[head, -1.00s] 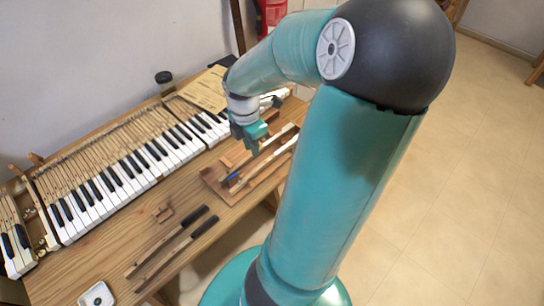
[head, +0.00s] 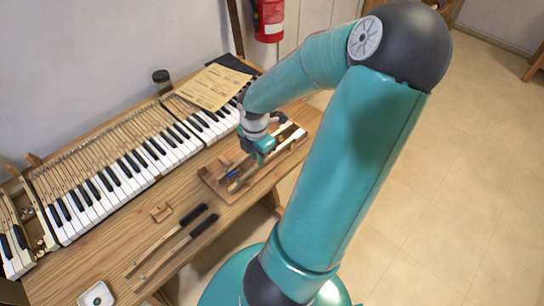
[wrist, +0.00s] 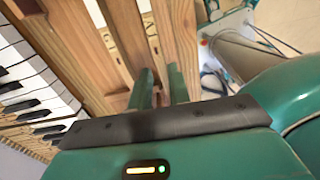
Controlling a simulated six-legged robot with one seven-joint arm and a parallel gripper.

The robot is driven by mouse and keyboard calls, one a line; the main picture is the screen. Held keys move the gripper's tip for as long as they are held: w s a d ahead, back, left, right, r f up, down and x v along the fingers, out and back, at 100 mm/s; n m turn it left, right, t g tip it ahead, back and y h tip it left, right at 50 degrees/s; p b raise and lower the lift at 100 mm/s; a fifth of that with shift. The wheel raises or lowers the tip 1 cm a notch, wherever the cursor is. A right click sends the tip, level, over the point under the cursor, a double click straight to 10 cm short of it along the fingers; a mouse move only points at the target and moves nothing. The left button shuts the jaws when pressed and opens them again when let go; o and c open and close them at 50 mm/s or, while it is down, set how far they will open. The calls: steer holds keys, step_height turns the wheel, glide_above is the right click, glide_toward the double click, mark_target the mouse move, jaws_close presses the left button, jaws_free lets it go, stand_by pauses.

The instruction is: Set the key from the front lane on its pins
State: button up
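A wooden tray with lanes (head: 212,180) lies on the right part of the bench and holds long wooden keys with pale ends. My gripper (head: 262,160) is low over the tray, pointing down, and partly hides the keys (head: 287,134). In the wrist view, two green fingers (wrist: 161,88) stand apart with a gap between them, over the lanes. Whether a key lies between the fingertips is unclear. The piano keyboard (head: 130,165) runs along the back of the bench, with a gap (head: 36,225) near its left end.
Two loose black-ended sticks (head: 170,250) and a small wooden block (head: 161,211) lie in front of the keyboard. A white dish (head: 96,294) is at the lower left. A paper sheet (head: 213,87) and a dark jar (head: 162,80) are at the back.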

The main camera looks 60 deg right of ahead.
steer(key=shift+f, duration=0.25)
steer(key=shift+f, duration=0.9)
stand_by(0.5)
jaws_close()
